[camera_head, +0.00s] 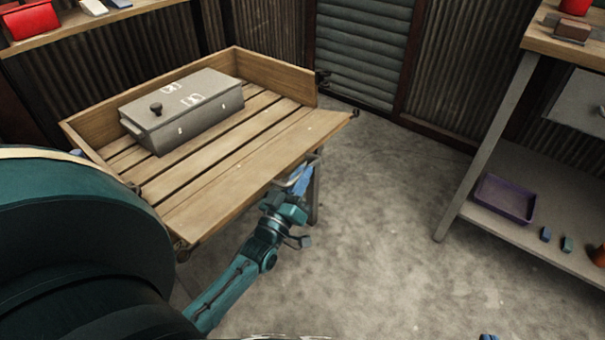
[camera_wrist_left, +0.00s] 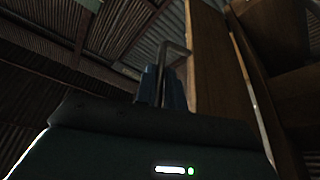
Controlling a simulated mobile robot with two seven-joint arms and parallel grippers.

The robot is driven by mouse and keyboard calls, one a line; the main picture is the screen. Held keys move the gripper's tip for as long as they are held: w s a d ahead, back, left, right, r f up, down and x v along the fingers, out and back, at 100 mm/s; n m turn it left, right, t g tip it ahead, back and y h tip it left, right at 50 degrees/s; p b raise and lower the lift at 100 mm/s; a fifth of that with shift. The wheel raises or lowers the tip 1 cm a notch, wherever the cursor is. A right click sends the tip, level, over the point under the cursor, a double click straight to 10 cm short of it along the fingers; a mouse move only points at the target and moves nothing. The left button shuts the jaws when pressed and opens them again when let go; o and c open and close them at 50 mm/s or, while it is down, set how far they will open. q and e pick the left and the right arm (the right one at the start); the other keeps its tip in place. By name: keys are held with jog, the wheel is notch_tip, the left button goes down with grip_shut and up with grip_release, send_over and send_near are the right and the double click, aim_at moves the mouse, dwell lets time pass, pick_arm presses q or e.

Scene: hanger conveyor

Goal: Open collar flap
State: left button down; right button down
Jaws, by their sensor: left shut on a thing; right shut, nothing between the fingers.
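A wooden collar of boards stands around a slatted deck. Its back board (camera_head: 270,72) and left board (camera_head: 82,142) are upright. The front flap (camera_head: 245,168) is folded outward and lies nearly level with the slats. My left gripper (camera_head: 300,177) is at the flap's outer edge and is shut on a grey bent metal handle. In the left wrist view the handle (camera_wrist_left: 172,48) rises between the blue fingers (camera_wrist_left: 162,88), beside the wooden board (camera_wrist_left: 208,65). Only a blue tip of my right gripper (camera_head: 488,337) shows at the bottom edge; it is shut and empty.
A grey lidded box (camera_head: 205,118) with a dark knob sits on the slats. A shelf rack (camera_head: 485,165) at right holds a purple tray (camera_head: 503,199) and small blue pieces. A wooden shelf (camera_head: 90,22) is at upper left. The floor between is clear.

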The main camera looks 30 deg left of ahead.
pick_arm(q)
jog(key=c, duration=1.5)
grip_release()
jog(key=shift+r, duration=0.1)
jog(key=p+v, duration=0.1)
jog(key=v, duration=1.2)
jog(key=shift+s, duration=0.1)
